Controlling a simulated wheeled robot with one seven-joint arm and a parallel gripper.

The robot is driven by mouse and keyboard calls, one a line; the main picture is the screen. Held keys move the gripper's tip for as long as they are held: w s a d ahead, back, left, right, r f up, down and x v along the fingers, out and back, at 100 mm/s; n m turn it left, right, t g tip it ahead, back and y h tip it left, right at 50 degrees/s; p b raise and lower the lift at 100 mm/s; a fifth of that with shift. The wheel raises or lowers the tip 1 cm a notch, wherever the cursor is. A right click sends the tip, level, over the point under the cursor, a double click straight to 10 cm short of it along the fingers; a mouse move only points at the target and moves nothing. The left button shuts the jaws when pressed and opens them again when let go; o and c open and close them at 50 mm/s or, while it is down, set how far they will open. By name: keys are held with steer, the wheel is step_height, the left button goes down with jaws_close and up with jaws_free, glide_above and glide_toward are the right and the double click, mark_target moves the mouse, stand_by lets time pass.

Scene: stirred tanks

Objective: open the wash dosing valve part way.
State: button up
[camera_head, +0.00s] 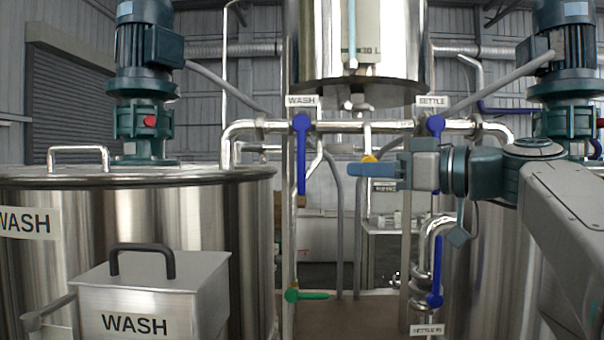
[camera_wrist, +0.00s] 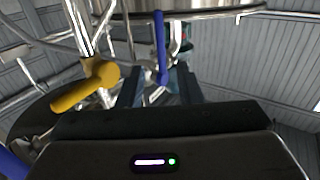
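The wash dosing valve has a long blue lever (camera_head: 302,155) under the WASH label (camera_head: 302,101). The lever hangs straight down, across the horizontal steel pipe. My gripper (camera_head: 353,169) is to the right of the lever's lower half in the head view, pointing left, with a gap between them. In the wrist view, my gripper's two fingers (camera_wrist: 160,88) are apart with nothing held. A blue lever (camera_wrist: 160,45) stands beyond them, in line with the gap; it looks like the wash lever.
A yellow handle (camera_head: 370,158) shows just above my fingers; it is close on the left in the wrist view (camera_wrist: 85,88). The SETTLE valve's blue lever (camera_head: 436,125) is behind my wrist. A green handle (camera_head: 305,295) sits low. A steel vessel (camera_head: 360,45) hangs above.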

mark_target(301, 168)
steer(key=p+x, duration=0.3)
steer(key=x, duration=1)
steer(key=shift+w+a+p, duration=0.1)
steer(key=shift+a+p, duration=0.1)
steer(key=shift+p, duration=0.1)
jaws_close()
